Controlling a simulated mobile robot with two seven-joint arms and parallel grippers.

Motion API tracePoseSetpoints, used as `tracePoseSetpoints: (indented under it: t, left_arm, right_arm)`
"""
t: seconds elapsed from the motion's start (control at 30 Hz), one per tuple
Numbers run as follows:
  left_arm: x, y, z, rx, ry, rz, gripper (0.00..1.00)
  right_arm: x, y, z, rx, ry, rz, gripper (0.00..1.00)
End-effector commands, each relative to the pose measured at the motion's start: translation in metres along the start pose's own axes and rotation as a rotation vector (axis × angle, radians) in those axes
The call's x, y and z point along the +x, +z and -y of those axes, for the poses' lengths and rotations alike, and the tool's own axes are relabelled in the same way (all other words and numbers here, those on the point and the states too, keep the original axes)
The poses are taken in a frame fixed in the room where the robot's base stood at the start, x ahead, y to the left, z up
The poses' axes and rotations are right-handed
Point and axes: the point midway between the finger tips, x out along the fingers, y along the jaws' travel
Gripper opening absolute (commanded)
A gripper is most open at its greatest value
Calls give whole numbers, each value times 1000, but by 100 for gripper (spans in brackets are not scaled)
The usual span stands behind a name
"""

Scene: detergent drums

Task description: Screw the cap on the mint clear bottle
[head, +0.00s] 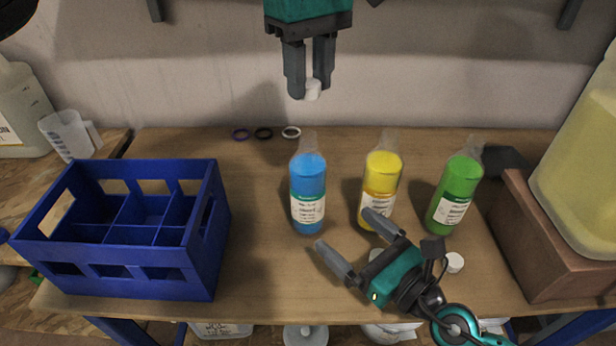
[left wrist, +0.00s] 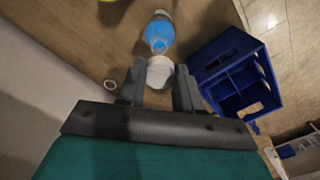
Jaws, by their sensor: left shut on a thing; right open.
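My left gripper (head: 311,93) is shut on a white cap (head: 313,90), high near the back wall, behind and above the blue bottle. In the left wrist view the cap (left wrist: 159,72) sits between the fingertips, with the blue bottle (left wrist: 158,34) beyond it. The blue bottle (head: 308,190), yellow bottle (head: 382,178) and green bottle (head: 458,190) stand upright in a row with clear, uncapped tops. The labels are too small to read, so I cannot tell which is mint. My right gripper (head: 353,244) is open and empty, low in front of the blue and yellow bottles.
A blue divided crate (head: 190,272) stands left. A loose white cap (head: 454,262) lies right of my right gripper; another (head: 376,255) is partly hidden by it. A brown block (head: 560,262) bears a large jug (head: 585,165).

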Motion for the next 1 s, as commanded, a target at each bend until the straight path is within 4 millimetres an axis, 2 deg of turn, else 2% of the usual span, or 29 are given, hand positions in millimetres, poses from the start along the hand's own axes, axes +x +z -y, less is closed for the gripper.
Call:
tracePoseSetpoints:
  t: [0.57,0.77,1.0]
  left_arm:
    - [0,0,0,2,0,0,7]
    - [0,0,0,2,0,0,7]
    - [0,0,0,2,0,0,7]
  right_arm:
    - [5,1,0,4,-3,4,99]
    - [23,1,0,8,-4,4,99]
    - [63,2,1,5,-3,5,99]
